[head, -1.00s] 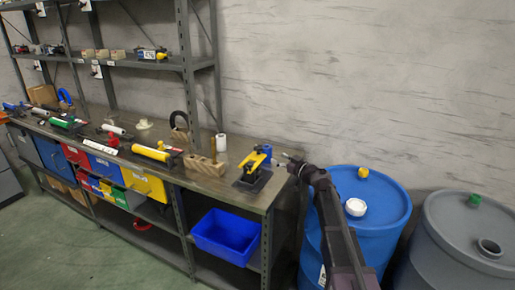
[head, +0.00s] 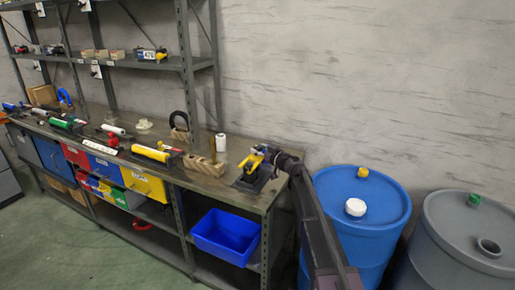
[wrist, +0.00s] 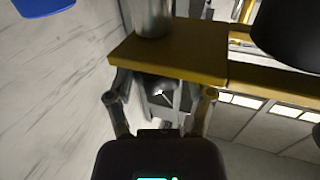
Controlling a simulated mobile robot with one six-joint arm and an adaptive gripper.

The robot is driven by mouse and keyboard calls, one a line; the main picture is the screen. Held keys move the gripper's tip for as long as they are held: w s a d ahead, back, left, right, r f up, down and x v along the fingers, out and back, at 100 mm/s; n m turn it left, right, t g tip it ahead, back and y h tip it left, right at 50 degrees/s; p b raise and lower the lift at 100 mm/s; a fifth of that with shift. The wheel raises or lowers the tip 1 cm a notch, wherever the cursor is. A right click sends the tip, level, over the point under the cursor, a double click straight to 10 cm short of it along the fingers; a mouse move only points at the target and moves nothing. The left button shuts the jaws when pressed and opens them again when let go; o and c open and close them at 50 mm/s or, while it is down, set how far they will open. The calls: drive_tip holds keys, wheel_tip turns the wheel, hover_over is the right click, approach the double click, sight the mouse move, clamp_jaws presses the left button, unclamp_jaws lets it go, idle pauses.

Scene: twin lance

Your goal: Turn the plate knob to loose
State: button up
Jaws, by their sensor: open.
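The yellow clamp-like fixture (head: 250,161) stands on a dark base at the right end of the bench. In the wrist view its yellow plate (wrist: 185,65) fills the upper middle, with a metal cylinder (wrist: 152,16) on it. A dark grey knob (wrist: 160,92) with a small white mark shows below the plate's edge, between my fingers. My gripper (wrist: 160,97) is open, one finger on each side of the knob; I cannot tell whether they touch it. In the head view my gripper (head: 271,155) is at the fixture's right side and partly hides it.
A wooden block (head: 203,166) and white cylinder (head: 220,143) stand left of the fixture. A blue barrel (head: 385,206) and grey barrel (head: 470,240) stand right of the bench. A blue bin (head: 225,238) sits below. The wall (wrist: 55,90) is close in the wrist view.

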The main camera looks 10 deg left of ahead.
drive_tip(key=shift+x, duration=1.2)
